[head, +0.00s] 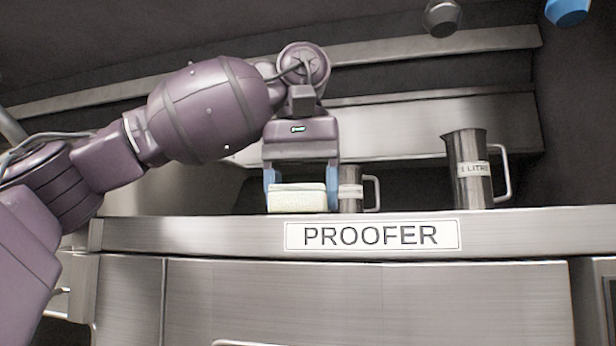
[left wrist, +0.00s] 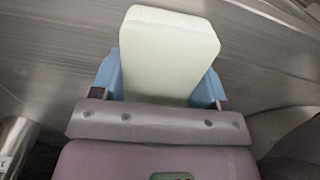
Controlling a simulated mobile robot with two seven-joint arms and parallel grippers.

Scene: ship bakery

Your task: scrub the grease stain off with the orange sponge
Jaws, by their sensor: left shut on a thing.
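My left gripper (head: 300,187) is pointed down over the top of the proofer, with its blue fingers shut on a pale cream-green block (head: 296,199). The block looks like a sponge, but it is not orange. In the left wrist view the pale block (left wrist: 168,50) sits between the two blue fingers of the left gripper (left wrist: 162,82) and extends past their tips. In the head view it is low, at the proofer's top edge; I cannot tell whether it touches the surface. No orange sponge and no grease stain shows in either view. My right gripper is not in view.
The steel proofer (head: 200,234) carries a label (head: 371,236) on its front. A small steel jug (head: 350,191) stands just right of the gripper, and a larger jug (head: 468,180) farther right. Grey (head: 442,18) and blue (head: 568,10) objects show at the top right.

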